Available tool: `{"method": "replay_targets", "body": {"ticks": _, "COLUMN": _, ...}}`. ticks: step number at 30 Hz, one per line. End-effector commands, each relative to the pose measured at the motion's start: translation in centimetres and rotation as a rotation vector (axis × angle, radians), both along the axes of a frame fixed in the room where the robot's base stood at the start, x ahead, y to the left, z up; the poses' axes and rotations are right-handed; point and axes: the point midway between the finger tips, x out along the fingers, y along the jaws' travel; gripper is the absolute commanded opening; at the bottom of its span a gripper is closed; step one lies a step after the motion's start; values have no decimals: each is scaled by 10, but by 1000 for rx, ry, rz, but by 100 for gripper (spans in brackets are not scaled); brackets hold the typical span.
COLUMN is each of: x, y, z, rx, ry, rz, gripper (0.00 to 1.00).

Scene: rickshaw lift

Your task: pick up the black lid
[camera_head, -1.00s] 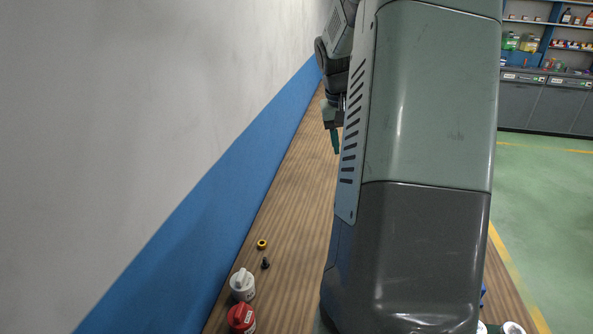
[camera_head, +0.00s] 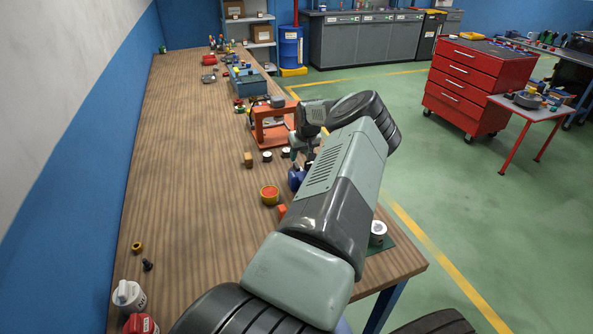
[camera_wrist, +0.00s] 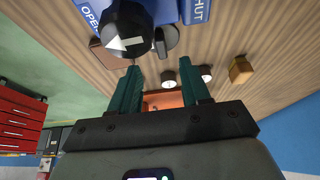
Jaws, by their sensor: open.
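My gripper (camera_wrist: 160,66) is open and empty, its two teal fingers apart in the wrist view. In the head view it (camera_head: 300,155) is over the table's right side, partly behind my arm. Beyond the fingertips is a black knob (camera_wrist: 127,28) with a white arrow on a blue fixture (camera_wrist: 196,10) marked OPEN and SHUT. A dark round piece (camera_wrist: 166,40) lies close beside the knob. I cannot tell for sure which dark piece is the black lid.
Two small dark-and-white round pieces (camera_wrist: 168,78) (camera_wrist: 206,73) and a wooden block (camera_wrist: 240,70) lie near the fingers. An orange stand (camera_head: 262,132) stands behind. The table's left side is largely clear.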

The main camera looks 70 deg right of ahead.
Motion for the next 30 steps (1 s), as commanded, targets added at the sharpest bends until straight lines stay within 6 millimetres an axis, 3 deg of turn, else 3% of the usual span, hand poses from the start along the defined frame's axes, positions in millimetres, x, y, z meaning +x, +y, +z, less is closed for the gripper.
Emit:
{"method": "replay_targets", "body": {"ticks": 19, "x": 22, "y": -18, "z": -57, "rx": 1, "ry": -1, "rz": -1, "gripper": 47}}
{"method": "replay_targets", "body": {"ticks": 30, "x": 23, "y": -20, "z": -64, "rx": 1, "ry": 1, "rz": 0, "gripper": 47}}
